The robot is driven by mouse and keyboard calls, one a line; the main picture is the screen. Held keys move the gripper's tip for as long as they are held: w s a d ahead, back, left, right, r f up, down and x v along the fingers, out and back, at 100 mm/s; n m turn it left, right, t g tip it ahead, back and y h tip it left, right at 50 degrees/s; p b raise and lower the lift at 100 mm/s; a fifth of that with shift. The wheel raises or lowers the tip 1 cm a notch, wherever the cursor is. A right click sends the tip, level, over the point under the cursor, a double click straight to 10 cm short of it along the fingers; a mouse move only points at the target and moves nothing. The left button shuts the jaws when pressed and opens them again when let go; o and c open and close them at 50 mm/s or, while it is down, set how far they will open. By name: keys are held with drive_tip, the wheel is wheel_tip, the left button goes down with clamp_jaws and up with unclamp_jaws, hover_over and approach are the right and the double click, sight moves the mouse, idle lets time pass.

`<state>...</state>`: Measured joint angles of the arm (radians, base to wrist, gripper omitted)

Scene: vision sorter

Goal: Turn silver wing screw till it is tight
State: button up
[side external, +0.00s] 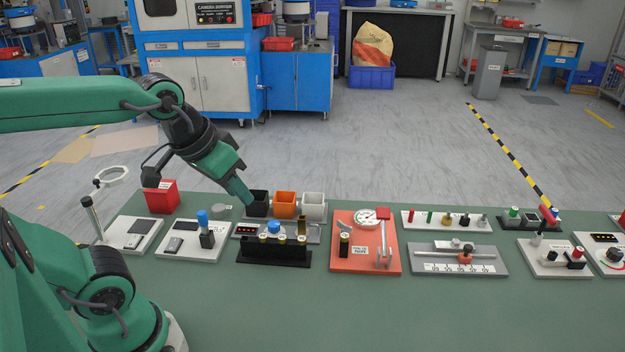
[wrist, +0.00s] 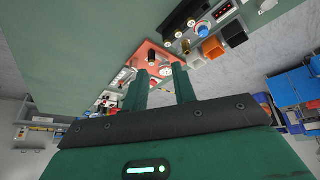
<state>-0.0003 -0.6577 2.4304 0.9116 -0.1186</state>
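My gripper (side external: 246,200) is green and points down to the right, by the black bin at the back of the bench. In the wrist view its two fingers (wrist: 160,72) stand apart, with nothing held between them. A small silver-grey piece (side external: 483,220) stands at the right end of a white strip (side external: 408,227), well to the right of my gripper. It may be the silver wing screw, but it is too small to make out wings. Red, green, brass and dark pieces stand left of it on the strip. I cannot pick out the screw in the wrist view.
Black (side external: 258,204), orange (side external: 285,205) and white (side external: 313,205) bins stand beside my gripper. An orange board (side external: 345,262) with a gauge and a grey slide fixture (side external: 425,253) lie to the right. The green bench front is clear.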

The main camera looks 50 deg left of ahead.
drive_tip(key=w+n+g, duration=0.1)
drive_tip(key=w+n, duration=0.4)
drive_tip(key=w, duration=0.2)
drive_tip(key=n+g, duration=0.4)
drive_tip(key=n, duration=0.9)
hover_over(344, 223)
wheel_tip(344, 223, down, 14)
drive_tip(key=shift+w+r, duration=0.1)
drive_tip(key=shift+r, duration=0.1)
drive_tip(key=shift+f, duration=0.1)
drive_tip(key=shift+f, duration=3.8)
clamp_jaws()
